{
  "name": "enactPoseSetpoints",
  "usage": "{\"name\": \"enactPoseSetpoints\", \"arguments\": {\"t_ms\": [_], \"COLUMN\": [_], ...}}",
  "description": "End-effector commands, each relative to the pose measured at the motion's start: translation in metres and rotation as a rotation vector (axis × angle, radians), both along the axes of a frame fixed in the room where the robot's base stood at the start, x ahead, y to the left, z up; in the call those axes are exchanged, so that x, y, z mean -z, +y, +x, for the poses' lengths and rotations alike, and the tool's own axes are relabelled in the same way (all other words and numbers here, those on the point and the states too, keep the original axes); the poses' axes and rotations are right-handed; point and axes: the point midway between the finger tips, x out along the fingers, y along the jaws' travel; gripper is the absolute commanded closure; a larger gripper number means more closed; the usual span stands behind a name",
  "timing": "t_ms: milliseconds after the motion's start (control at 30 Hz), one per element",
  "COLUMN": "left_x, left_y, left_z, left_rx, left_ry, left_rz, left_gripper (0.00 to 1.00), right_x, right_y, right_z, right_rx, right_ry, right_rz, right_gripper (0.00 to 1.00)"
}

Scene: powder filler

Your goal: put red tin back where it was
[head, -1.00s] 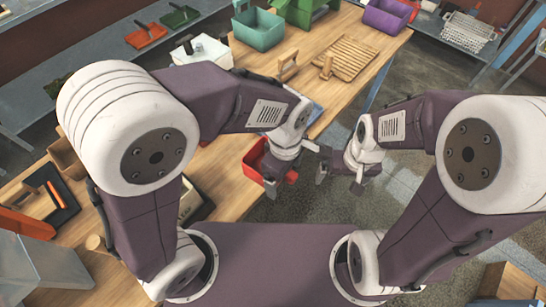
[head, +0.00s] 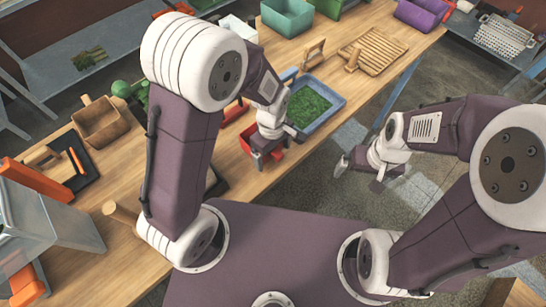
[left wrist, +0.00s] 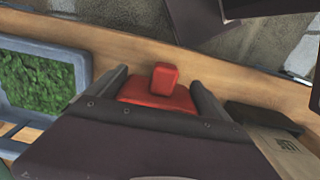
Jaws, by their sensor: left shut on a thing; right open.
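The red tin (head: 246,140) is at the front edge of the wooden table in the head view, partly hidden by my left gripper (head: 268,156). That gripper is shut on the tin. In the left wrist view the red tin (left wrist: 160,98) shows between the two dark fingers, with a raised red part towards the far side. I cannot tell whether the tin rests on the table or is just above it. My right gripper (head: 360,174) is open and empty over the floor, to the right of the table.
A blue tray of green material (head: 338,106) lies just beyond the tin; it also shows in the left wrist view (left wrist: 78,88). A slatted wooden board (head: 372,54), a teal bin (head: 287,18) and a brown box (head: 100,122) stand on the table (head: 405,58). A clear container (head: 45,235) is at left.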

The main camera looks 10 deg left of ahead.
Motion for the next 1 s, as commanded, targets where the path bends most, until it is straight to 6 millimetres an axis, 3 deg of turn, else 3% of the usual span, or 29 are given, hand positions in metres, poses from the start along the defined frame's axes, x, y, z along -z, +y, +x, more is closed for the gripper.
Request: {"name": "enactPoseSetpoints", "arguments": {"t_ms": [167,533,567,600,833,1000], "left_x": [0.029,0.035,0.035,0.035,0.033,0.017], "left_y": [0.0,0.0,0.0,0.0,0.0,0.0], "left_z": [-0.001,-0.001,-0.001,-0.001,-0.001,0.001], "left_rx": [-0.001,-0.001,-0.001,-0.001,-0.001,-0.001], "left_ry": [0.005,0.002,0.002,0.002,0.002,-0.002], "left_rz": [0.002,0.001,0.001,0.001,0.001,0.0], "left_gripper": [0.54,0.54,0.07,0.0,0.0,0.0], "right_x": [0.001,0.004,0.003,0.003,0.002,-0.001], "right_y": [0.0,0.0,0.0,0.0,0.0,0.0], "right_z": [0.0,0.0,0.0,0.0,0.0,0.0], "right_rx": [0.0,0.0,0.0,0.0,0.0,0.0], "right_ry": [0.0,0.0,0.0,0.0,0.0,0.0], "right_rz": [0.0,0.0,0.0,0.0,0.0,0.0], "right_gripper": [0.0,0.0,0.0,0.0,0.0,0.0]}}
